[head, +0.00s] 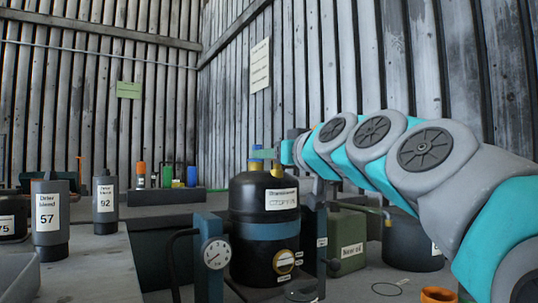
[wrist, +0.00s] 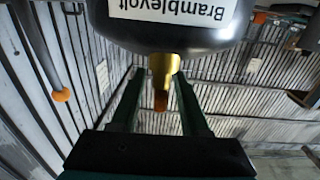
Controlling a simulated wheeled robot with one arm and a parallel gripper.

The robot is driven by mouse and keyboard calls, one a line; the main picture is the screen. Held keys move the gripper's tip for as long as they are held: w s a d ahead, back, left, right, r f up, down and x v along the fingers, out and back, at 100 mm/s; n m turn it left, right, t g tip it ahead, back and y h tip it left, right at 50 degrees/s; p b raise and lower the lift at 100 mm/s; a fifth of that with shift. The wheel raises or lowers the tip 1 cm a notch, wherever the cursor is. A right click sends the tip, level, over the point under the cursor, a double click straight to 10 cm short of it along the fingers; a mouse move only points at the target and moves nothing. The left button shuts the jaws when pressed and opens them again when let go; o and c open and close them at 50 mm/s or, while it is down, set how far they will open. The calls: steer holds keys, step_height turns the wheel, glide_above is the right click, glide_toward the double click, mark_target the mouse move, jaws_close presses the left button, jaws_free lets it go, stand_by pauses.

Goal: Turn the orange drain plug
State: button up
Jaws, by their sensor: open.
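A black tank (head: 264,215) with a blue band stands upright in the middle of the head view. A brass fitting (head: 277,169) stands on its top; in the wrist view this looks like the brass neck (wrist: 164,70) with an orange-brown tip (wrist: 160,101). A round yellow-orange part (head: 284,262) is low on the tank's front. I cannot tell which of these is the drain plug. My gripper (head: 264,153) is at the tank's top. In the wrist view my gripper (wrist: 159,75) is open, one finger on each side of the brass neck; contact is unclear.
A pressure gauge (head: 216,253) on a blue post stands front left of the tank. A green can (head: 347,242) is close on the right. An orange ring-shaped part (head: 438,295) lies at front right. Grey canisters (head: 48,215) stand at left; some bench surface there is bare.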

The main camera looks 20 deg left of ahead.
steer(key=shift+w+a, duration=0.3)
steer(key=shift+a, duration=0.05)
steer(key=shift+c, duration=0.3)
jaws_close()
